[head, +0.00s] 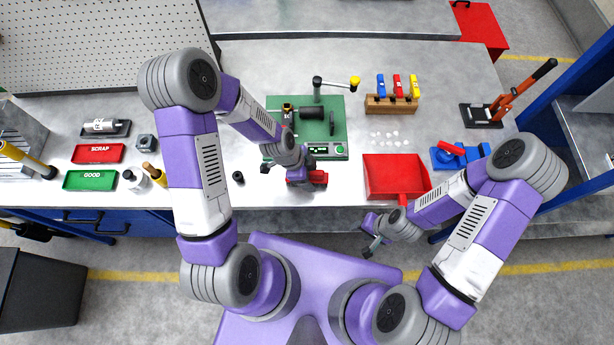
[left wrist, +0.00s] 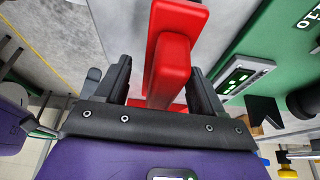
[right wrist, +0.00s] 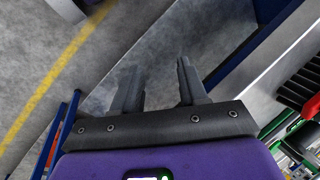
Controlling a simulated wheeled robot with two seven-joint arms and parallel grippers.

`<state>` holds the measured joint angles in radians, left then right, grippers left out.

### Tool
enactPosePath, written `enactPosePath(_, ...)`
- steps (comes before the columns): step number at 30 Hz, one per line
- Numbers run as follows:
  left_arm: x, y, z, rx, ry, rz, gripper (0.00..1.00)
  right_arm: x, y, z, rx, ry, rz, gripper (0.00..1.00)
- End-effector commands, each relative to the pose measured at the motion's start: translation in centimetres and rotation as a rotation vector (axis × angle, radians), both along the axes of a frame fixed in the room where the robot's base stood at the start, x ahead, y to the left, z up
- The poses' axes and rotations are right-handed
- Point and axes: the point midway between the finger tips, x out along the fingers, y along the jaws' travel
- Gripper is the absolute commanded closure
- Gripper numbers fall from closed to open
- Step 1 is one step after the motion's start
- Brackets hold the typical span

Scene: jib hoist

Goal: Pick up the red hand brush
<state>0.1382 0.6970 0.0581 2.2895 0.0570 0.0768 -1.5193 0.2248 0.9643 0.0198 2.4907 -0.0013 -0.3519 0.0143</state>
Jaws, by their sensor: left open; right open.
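The red hand brush (head: 316,177) lies near the front edge of the workbench, partly hidden under my left gripper (head: 303,174). In the left wrist view the brush's red handle (left wrist: 172,60) runs between the two open fingers of my left gripper (left wrist: 163,85). A gap shows beside the handle at the right finger, so the jaws are not closed on it. My right gripper (head: 371,243) is open and empty, in front of the bench edge.
A red dustpan (head: 393,175) sits right of the brush. A green fixture board (head: 277,104) is just behind it. Red (head: 98,153) and green trays (head: 90,180), a bottle and small parts stand left. A blue vise-like device (head: 447,158) is at right.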

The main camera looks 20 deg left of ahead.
Motion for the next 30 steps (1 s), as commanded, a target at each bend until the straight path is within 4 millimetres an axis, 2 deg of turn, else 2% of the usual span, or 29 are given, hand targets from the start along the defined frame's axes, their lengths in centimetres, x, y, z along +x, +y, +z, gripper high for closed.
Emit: enactPosePath(30,0.01,0.01,-0.46,0.000,0.000,0.000,0.32,-0.01,0.00,-0.88,0.000,0.000,0.000,0.57)
